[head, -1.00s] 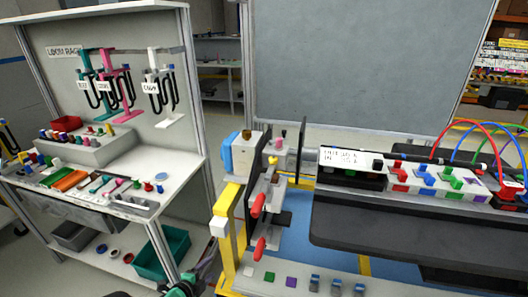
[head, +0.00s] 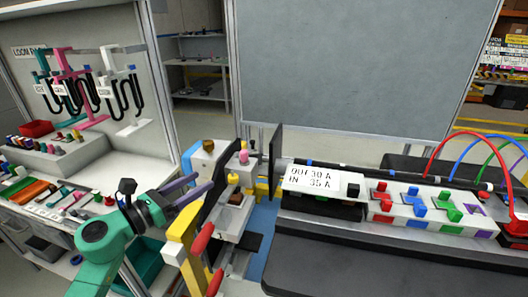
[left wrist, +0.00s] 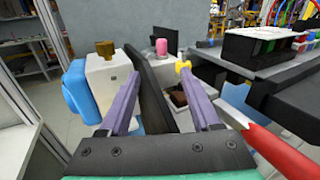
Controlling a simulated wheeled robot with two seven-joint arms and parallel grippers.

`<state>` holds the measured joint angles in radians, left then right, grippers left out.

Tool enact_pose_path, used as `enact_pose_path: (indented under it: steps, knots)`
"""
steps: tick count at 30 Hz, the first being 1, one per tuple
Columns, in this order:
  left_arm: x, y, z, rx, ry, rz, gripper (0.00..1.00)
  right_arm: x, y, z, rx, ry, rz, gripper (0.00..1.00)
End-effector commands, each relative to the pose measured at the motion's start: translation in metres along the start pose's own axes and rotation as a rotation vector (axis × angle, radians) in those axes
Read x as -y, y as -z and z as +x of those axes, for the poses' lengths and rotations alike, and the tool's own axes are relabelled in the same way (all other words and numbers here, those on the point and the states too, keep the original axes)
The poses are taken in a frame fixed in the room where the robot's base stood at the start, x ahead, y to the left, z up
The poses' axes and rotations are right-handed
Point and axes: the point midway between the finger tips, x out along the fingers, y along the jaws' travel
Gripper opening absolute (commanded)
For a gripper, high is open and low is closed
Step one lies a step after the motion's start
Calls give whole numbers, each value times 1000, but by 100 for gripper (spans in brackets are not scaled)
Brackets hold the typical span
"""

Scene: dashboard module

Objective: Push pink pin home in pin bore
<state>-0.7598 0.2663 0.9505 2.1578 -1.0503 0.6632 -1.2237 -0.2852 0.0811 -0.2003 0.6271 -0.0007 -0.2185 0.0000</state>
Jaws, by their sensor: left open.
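My right gripper is not in view.
Red-handled levers (head: 202,238) and a yellow post (head: 182,235) stand close in front of the fixture. A blue-and-white block (head: 207,158) is left of the pin. The labelled module (head: 322,182) with coloured fuses lies to the right. A loom rack stands at the left.

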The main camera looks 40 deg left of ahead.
Motion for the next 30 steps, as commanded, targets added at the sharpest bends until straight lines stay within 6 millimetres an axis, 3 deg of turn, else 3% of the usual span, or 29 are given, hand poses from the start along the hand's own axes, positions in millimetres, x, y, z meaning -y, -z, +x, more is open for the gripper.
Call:
enact_pose_path:
  steps: [5,10,13,17,21,24,30]
  knots:
    - [8,-10,17,-5,20,61,64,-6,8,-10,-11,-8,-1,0]
    - [8,-13,62,-4,19,58,64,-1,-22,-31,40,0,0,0]
    - [8,-11,83,-4,16,57,64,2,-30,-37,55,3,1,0]
    - [7,-10,99,-5,15,55,64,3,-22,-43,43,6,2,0]
    - [5,-18,125,-4,15,54,64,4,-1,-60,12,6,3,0]
    - [5,-13,141,-4,14,52,64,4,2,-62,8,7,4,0]
    - [6,-9,146,-6,14,54,64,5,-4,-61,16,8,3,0]
